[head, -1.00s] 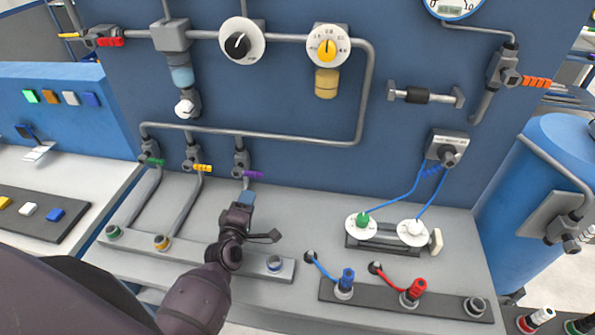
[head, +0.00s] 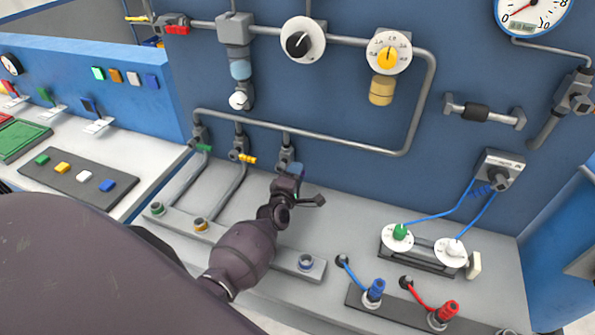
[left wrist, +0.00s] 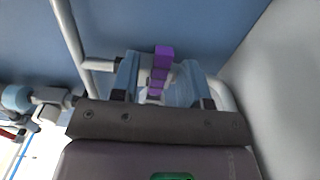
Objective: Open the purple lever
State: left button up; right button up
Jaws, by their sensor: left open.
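The purple lever (left wrist: 162,68) is upright in the left wrist view, between the two blue fingers of my left gripper (left wrist: 165,76). Gaps show on both sides of it, so the gripper is open around it and not clamped. In the head view my left gripper (head: 289,171) is at the rightmost of the three small valves on the lower pipe. It hides most of the valve body and the purple lever there. My right gripper is in neither view.
A green lever (head: 203,148) and a yellow lever (head: 247,158) sit on neighbouring valves to the left. The grey pipe (head: 330,138) runs just above.

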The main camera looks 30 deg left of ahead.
pick_arm(q)
jog(key=shift+w+a, duration=0.15)
jog(key=shift+w, duration=0.45)
grip_shut()
